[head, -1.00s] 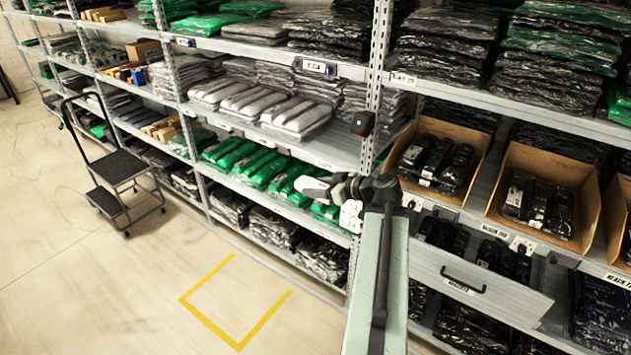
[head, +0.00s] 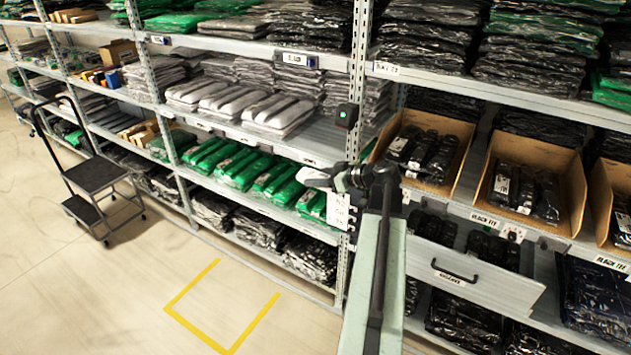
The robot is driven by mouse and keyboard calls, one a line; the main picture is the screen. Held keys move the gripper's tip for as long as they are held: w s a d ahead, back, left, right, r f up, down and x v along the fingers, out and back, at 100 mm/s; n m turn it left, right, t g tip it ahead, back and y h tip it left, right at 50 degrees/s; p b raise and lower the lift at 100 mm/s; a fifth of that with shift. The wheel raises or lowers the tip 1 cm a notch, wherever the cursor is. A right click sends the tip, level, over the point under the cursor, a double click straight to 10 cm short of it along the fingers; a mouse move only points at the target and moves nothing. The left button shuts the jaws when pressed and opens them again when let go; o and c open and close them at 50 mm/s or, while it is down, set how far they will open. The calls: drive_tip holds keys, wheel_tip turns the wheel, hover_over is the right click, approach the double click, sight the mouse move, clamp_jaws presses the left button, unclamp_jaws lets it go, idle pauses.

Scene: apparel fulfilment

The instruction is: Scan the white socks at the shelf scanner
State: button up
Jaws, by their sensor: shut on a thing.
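My gripper (head: 341,183) reaches out at the middle of the head view, in front of a shelf upright. It is shut on the white socks (head: 315,178), a small pale bundle jutting out to the left. The fingers are small and dark here, and my arm hides part of them. The shelf scanner (head: 346,115) is a small black box on the upright, above my gripper, and shows a green light. In the picture the socks are below and a little left of the scanner, apart from it.
Green packs (head: 235,165) fill the shelf behind the socks. Open cardboard boxes (head: 535,150) with black packs stand at right, above a protruding grey drawer (head: 470,275). A step cart (head: 95,175) stands at left. The floor around the yellow marking (head: 215,315) is clear.

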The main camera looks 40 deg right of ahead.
drive_tip(key=s+a+r+p, duration=0.1)
drive_tip(key=a+r+p, duration=0.4)
drive_tip(key=r+p, duration=0.3)
drive_tip(key=shift+s+a, duration=0.15)
drive_tip(key=shift+a, duration=0.15)
